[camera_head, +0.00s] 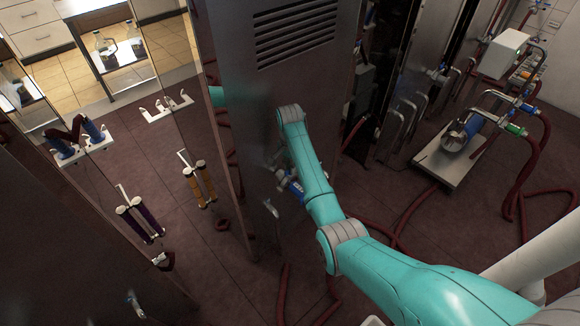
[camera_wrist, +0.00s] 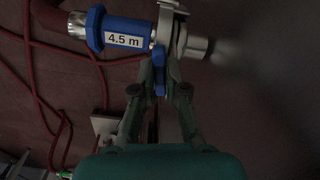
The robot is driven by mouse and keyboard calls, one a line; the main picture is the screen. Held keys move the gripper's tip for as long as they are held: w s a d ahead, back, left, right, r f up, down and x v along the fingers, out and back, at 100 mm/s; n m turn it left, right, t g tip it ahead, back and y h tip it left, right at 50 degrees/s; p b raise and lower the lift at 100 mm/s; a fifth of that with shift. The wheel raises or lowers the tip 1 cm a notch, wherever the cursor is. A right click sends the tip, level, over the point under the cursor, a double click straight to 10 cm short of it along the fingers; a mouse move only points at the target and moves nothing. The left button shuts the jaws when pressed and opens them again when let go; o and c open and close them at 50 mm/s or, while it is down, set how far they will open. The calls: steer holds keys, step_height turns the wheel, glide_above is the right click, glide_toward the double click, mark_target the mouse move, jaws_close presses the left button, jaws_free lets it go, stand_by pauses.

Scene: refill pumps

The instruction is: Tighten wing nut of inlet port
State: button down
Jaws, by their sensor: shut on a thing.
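In the wrist view, my gripper (camera_wrist: 161,66) is shut on the blue wing nut (camera_wrist: 160,82), with one finger on each side of it. The wing nut hangs from a metal clamp (camera_wrist: 174,22) around the joint between a blue hose coupling (camera_wrist: 94,30) labelled "4.5 m" and the metal inlet port (camera_wrist: 197,48) on the right. The coupling and port look lined up and touching. In the head view, my arm reaches to the cabinet side and largely hides the gripper; a blue coupling (camera_head: 293,185) shows beside it. How tight the nut is, I cannot tell.
A tall metal cabinet (camera_head: 290,100) with a vent stands in front of my arm. Dark red hoses (camera_head: 390,235) lie on the floor around it. A pump on a metal base (camera_head: 447,165) stands at the right. Wall panels with hanging tools are at the left.

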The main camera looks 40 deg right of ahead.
stand_by(0.4)
steer(key=c, duration=1.2)
jaws_free()
step_height(320, 180, up, 8)
steer(key=shift+f, duration=0.25)
